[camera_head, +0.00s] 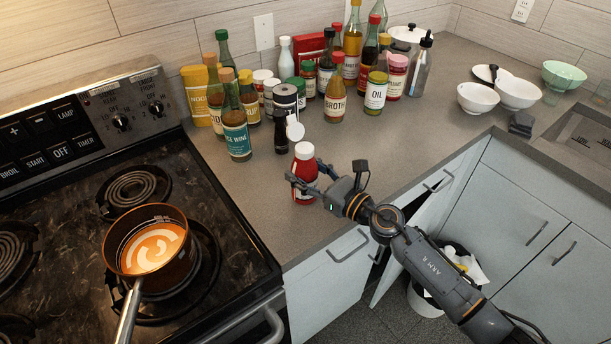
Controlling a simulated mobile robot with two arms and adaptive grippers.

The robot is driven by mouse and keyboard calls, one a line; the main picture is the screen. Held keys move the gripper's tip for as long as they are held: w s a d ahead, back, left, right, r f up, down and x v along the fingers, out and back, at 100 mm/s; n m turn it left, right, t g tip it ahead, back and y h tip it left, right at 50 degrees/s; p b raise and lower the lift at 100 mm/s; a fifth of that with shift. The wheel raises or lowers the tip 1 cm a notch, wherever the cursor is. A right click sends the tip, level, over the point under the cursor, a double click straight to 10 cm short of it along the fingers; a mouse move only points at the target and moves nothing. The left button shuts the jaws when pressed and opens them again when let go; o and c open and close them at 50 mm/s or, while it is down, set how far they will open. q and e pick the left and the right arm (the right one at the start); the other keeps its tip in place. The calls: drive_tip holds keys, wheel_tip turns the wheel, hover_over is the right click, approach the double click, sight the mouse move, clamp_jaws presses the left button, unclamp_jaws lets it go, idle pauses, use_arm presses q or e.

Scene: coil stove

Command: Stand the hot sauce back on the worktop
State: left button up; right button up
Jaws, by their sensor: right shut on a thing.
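The hot sauce, a red bottle with a white cap (304,152), is upright at the worktop (262,198) to the right of the stove. My right gripper (305,183) is shut on it, with its fingers around the bottle's body. The fingers hide part of the bottle. I cannot tell whether its base touches the worktop. My left gripper is not in view.
Several bottles and jars crowd the back, including a green-blue labelled bottle (237,139) and an oil jar (376,93). A pan of orange soup (146,240) sits on the stove. Bowls (518,92) stand right.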

drive_tip(key=shift+r, duration=0.1)
drive_tip(key=o, duration=1.1)
drive_tip(key=shift+c, duration=0.2)
drive_tip(key=shift+s+d, duration=0.2)
drive_tip(key=shift+d, duration=0.05)
drive_tip(key=b+v, duration=0.2)
drive_tip(key=v, duration=0.8)
drive_tip(key=shift+s+d, duration=0.55)
drive_tip(key=shift+s, duration=0.05)
